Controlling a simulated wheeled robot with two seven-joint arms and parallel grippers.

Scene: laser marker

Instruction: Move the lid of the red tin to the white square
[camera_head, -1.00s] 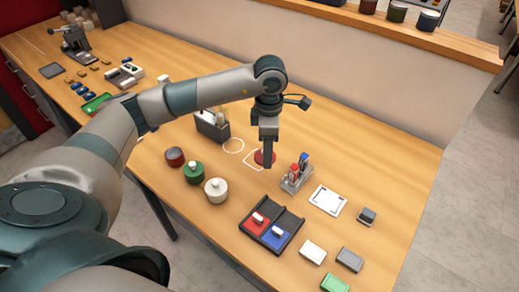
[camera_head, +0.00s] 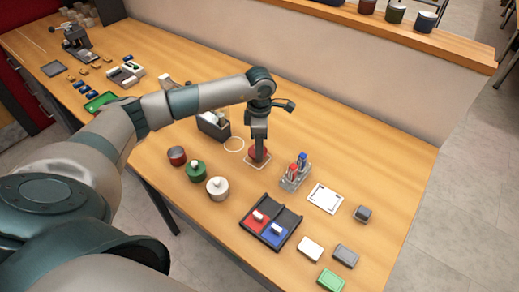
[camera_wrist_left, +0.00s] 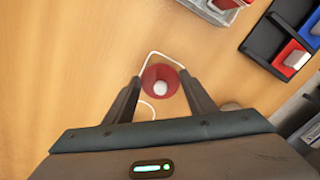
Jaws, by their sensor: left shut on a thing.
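The red lid (camera_head: 258,153) with a white knob is between the fingers of my left gripper (camera_head: 258,158), which is shut on it. In the left wrist view the lid (camera_wrist_left: 153,75) shows between the two fingertips (camera_wrist_left: 161,90). The white square outline (camera_head: 247,163) on the table is under and around the lid; I cannot tell whether the lid touches the table. Part of the square's line (camera_wrist_left: 148,57) shows beside the lid in the wrist view. The red tin (camera_head: 177,157) stands lidless at the left. My right gripper is not in view.
A green tin (camera_head: 196,172) and a white tin (camera_head: 217,190) stand near the front edge. A dark box (camera_head: 213,127) is behind, and a pen rack (camera_head: 295,174) stands right of the square. A divided tray (camera_head: 271,222) lies in front. A white circle (camera_head: 235,144) on the table is empty.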

